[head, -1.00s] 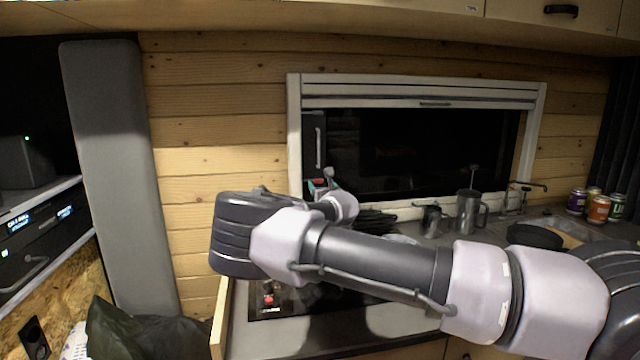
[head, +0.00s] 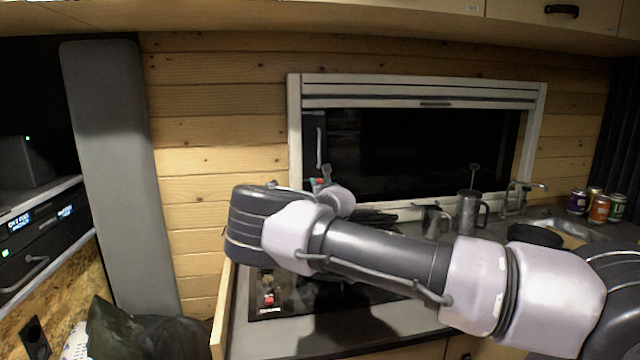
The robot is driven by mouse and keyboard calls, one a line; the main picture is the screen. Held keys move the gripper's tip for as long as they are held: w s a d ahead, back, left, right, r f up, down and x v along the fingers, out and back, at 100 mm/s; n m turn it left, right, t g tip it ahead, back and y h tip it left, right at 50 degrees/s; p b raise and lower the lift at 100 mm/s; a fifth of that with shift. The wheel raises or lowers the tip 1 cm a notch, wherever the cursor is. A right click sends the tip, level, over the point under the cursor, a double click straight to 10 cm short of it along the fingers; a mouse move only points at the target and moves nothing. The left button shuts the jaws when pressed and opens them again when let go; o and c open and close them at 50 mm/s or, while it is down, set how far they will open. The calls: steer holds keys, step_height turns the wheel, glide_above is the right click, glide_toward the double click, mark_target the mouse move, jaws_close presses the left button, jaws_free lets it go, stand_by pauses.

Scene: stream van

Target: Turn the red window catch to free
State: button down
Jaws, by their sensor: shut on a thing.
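The red window catch (head: 319,181) shows as a small patch of red at the lower left of the dark window, beside the white frame. My gripper (head: 326,177) is at the catch, small and partly hidden behind my own wrist. It is shut on the catch. My forearm hides the area below it, and I cannot make out the catch's exact angle.
The window frame (head: 295,135) surrounds dark glass. A counter (head: 240,325) with a dark hob panel (head: 268,292) lies below my arm.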

steer(key=shift+m, duration=0.3)
steer(key=m, duration=0.4)
steer(key=shift+d, duration=0.1)
steer(key=m, duration=0.5)
steer(key=shift+d+f, duration=0.1)
steer(key=m, duration=0.4)
steer(key=shift+f, duration=0.1)
steer(key=shift+f+m, duration=0.1)
steer(key=shift+m, duration=2)
steer(key=shift+c, duration=2)
jaws_free()
